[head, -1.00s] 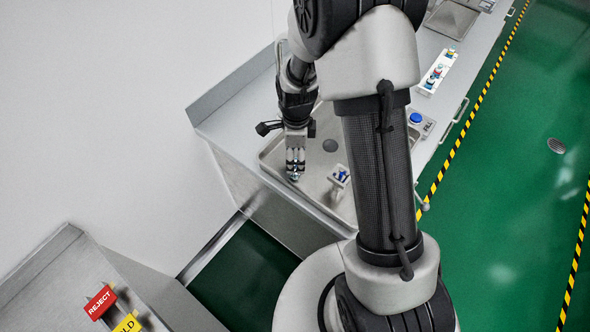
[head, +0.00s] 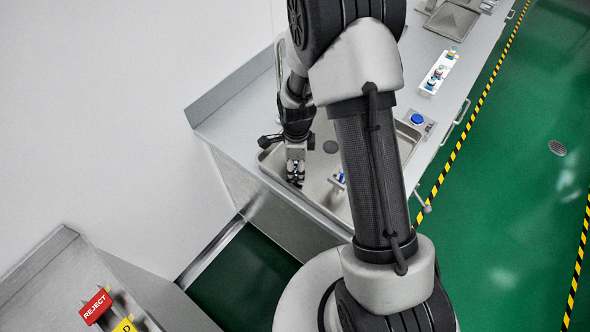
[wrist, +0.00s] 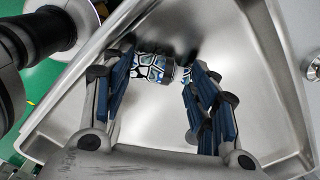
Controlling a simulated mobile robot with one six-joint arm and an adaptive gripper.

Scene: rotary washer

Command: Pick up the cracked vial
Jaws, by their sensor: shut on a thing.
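The cracked vial (wrist: 155,69) shows in the wrist view, with a dark web of crack-like lines over a pale and bluish body. It lies crosswise between the fingertips of my gripper (wrist: 160,72), which is shut on it, one finger at each end. The fingers partly cover its ends. In the head view my gripper (head: 296,178) hangs low over the left part of the steel sink basin (head: 325,198). The vial is too small and too covered to make out clearly there.
A small holder with a blue-topped item (head: 339,178) stands in the basin, partly behind my arm. A blue button (head: 417,118) and a white rack of vials (head: 438,72) are on the counter to the right. A red REJECT sign (head: 96,305) is at lower left.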

